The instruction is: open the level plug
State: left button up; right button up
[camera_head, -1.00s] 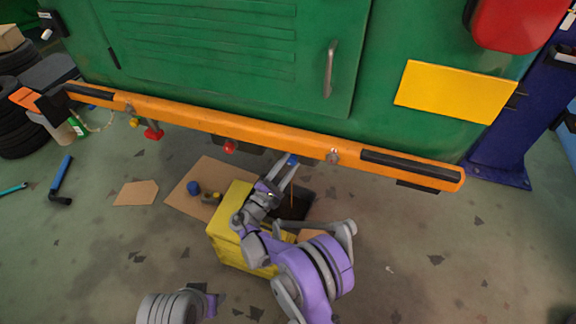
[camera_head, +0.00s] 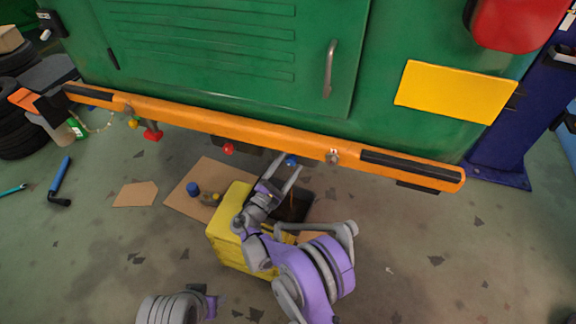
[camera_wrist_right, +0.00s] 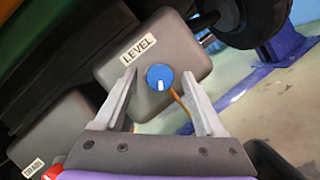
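The level plug (camera_wrist_right: 159,78) is a blue round cap with a white mark, set on a grey housing (camera_wrist_right: 178,42) labelled LEVEL in the right wrist view. It also shows as a small blue spot under the bumper in the head view (camera_head: 291,160). My right gripper (camera_wrist_right: 160,80) is open, its two fingers on either side of the plug with gaps visible between. In the head view my right gripper (camera_head: 289,168) reaches up beneath the orange bumper. My left arm shows only partly at the bottom of the head view; its fingers are not visible.
The orange bumper (camera_head: 260,135) of the green vehicle runs above my right gripper. A second grey housing, labelled DRAIN (camera_wrist_right: 60,135), sits at left in the wrist view. A yellow crate (camera_head: 222,237) and cardboard (camera_head: 190,205) lie below. A blue post (camera_head: 505,150) stands right.

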jog(key=p+v, duration=0.1)
jog(key=v, duration=0.9)
jog(key=shift+s+a, duration=0.2)
jog(key=shift+s, duration=0.1)
jog(key=shift+f, duration=0.15)
